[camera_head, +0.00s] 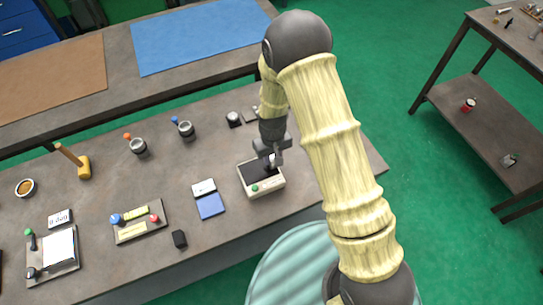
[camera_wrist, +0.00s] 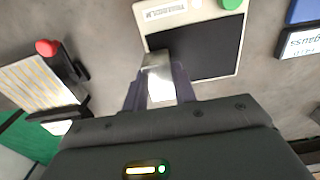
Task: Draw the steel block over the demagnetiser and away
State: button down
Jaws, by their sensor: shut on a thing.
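The demagnetiser (camera_head: 266,187) is a cream box with a black top plate and a green button, on the dark bench below my arm. In the wrist view its black plate (camera_wrist: 212,52) and cream rim show beyond the fingers. My gripper (camera_head: 272,157) is shut on the steel block (camera_wrist: 157,68), a bright metal piece between the two fingers. In the wrist view the block overlaps the near left corner of the black plate. I cannot tell whether it touches the plate. My gripper (camera_wrist: 160,92) hides part of the near edge.
A blue and white gauss meter (camera_head: 209,204) lies left of the demagnetiser. A striped plate (camera_wrist: 38,83) with a red knob (camera_wrist: 47,47) shows at the left of the wrist view.

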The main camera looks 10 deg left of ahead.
jog(key=shift+a, duration=0.15)
jog(key=shift+s+a+p, duration=0.1)
jog(key=shift+s+a, duration=0.75)
jog(key=shift+a, duration=0.55)
jog(key=shift+s+a+p, duration=0.15)
jog(key=shift+s+a, duration=0.75)
jog(key=shift+a, duration=0.45)
jog(key=shift+s+a+p, duration=0.1)
jog(key=shift+s+a, duration=0.75)
jog(key=shift+a, duration=0.55)
jog(key=shift+w+d, duration=0.1)
jog(key=shift+d, duration=0.05)
jog(key=shift+w+d, duration=0.85)
jog(key=shift+d, duration=0.55)
jog(key=shift+w+d, duration=0.85)
jog(key=shift+d, duration=0.5)
jog(key=shift+w+d, duration=0.85)
jog(key=shift+d, duration=0.55)
jog(key=shift+r, duration=0.1)
notch_tip(320, 180, up, 12)
jog(key=p, duration=0.8)
